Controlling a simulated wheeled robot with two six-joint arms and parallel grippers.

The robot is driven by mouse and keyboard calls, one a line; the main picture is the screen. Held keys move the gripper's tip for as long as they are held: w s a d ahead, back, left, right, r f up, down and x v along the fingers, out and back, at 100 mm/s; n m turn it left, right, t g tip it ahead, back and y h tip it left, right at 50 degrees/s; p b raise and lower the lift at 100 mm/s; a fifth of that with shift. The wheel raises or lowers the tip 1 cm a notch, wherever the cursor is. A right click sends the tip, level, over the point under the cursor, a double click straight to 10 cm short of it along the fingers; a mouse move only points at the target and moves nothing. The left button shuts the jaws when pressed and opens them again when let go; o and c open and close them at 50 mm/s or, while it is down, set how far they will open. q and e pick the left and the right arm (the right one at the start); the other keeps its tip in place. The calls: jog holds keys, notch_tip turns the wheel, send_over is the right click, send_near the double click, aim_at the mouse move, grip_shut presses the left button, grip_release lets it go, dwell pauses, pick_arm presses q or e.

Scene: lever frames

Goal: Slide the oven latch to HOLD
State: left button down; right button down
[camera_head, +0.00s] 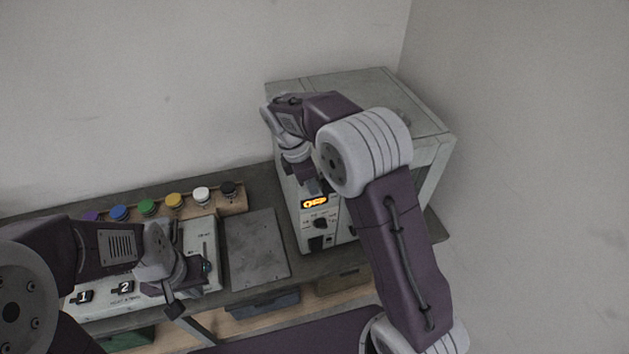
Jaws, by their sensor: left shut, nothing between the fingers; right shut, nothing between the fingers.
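The oven (432,130) is a grey box at the back right, its front face partly hidden by my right arm. The face has a lit orange display (314,203) and a dark knob (321,223) below it. A small dark fitting (315,243) sits under the knob; I cannot tell whether it is the latch or where the latch stands. My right gripper (314,188) is shut and empty, in front of the oven face just above the display; contact cannot be told. My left gripper (174,310) is shut and empty, low over the front of the control panel, away from the oven.
A pale control panel (208,232) with switches marked 1 and 2 lies on the bench at left. A rack (232,203) of several coloured-capped items stands behind it. A bare grey plate (256,250) lies between panel and oven. Bins (262,305) sit below.

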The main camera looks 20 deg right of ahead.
jog(key=shift+d, duration=0.55)
jog(key=d, duration=0.4)
jog(key=shift+p, duration=0.3)
jog(key=shift+a, duration=0.1)
jog(key=shift+r, duration=0.1)
